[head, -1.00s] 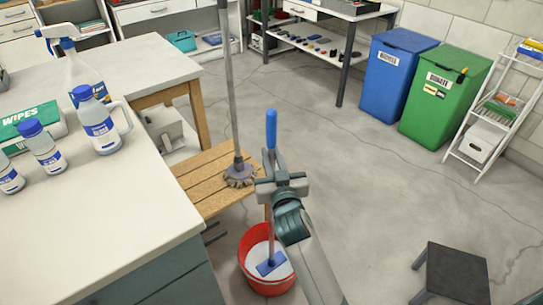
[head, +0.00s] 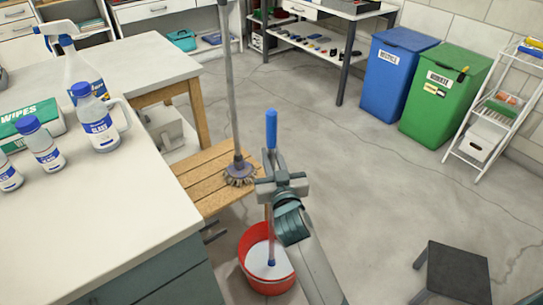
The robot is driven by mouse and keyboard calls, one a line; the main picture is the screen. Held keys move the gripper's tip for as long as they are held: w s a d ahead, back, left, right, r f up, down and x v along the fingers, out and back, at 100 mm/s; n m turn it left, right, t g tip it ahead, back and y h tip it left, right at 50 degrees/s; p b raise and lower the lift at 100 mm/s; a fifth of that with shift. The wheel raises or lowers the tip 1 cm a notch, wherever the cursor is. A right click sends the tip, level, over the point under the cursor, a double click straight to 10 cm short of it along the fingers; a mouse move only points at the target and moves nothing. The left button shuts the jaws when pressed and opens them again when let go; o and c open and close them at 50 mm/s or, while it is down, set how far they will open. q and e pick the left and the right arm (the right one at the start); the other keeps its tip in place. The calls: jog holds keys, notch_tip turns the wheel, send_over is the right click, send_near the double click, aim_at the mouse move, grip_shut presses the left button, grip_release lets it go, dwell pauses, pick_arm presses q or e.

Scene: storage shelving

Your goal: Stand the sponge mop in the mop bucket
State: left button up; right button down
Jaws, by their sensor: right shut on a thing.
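The sponge mop has a blue grip (head: 271,130) at the top and a thin shaft running down into the red mop bucket (head: 250,280) on the floor. My right gripper (head: 267,187) is shut on the mop shaft below the blue grip, above the bucket. The mop stands nearly upright. Its lower end meets the pale surface inside the bucket, and only a small blue part shows there. The rest of its blue head is hidden. My left gripper is out of view.
A wooden bench (head: 205,182) is beside the bucket, with a grey-shafted brush (head: 238,172) upright over it. The white counter (head: 120,195) with bottles is at left. A dark stool (head: 457,270) stands at right. Floor between is clear.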

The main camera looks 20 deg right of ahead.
jog(key=shift+f+b, duration=0.4)
jog(key=shift+f, duration=0.2)
dwell(0.5)
dwell(0.3)
jog(key=c, duration=1.6)
grip_release()
jog(key=shift+o, duration=0.2)
